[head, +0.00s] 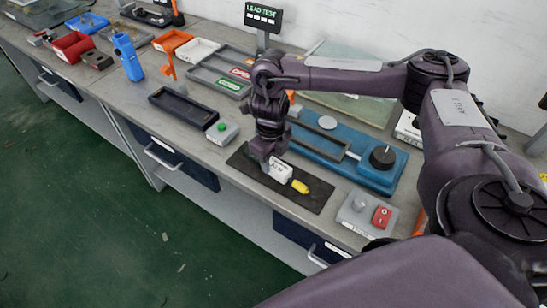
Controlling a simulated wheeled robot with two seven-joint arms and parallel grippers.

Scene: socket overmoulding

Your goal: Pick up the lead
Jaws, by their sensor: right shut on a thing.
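What looks like the lead, a small white block (280,171) with dark marks, is on the dark mat (315,200) near the bench's front edge. A short yellow piece (300,187) lies just to its right; I cannot tell whether the two are joined. My right gripper (265,163) points down at the left side of the white block and is shut on it. The arm's wrist hides most of the fingers. I cannot tell whether the block is clear of the mat. My left gripper is not in view.
A blue fixture (374,172) with a black knob stands behind the mat. A grey box with a red switch (381,217) is to the right, a green button box (222,131) to the left. An empty black tray (184,108) and a grey divided tray (209,73) lie farther left.

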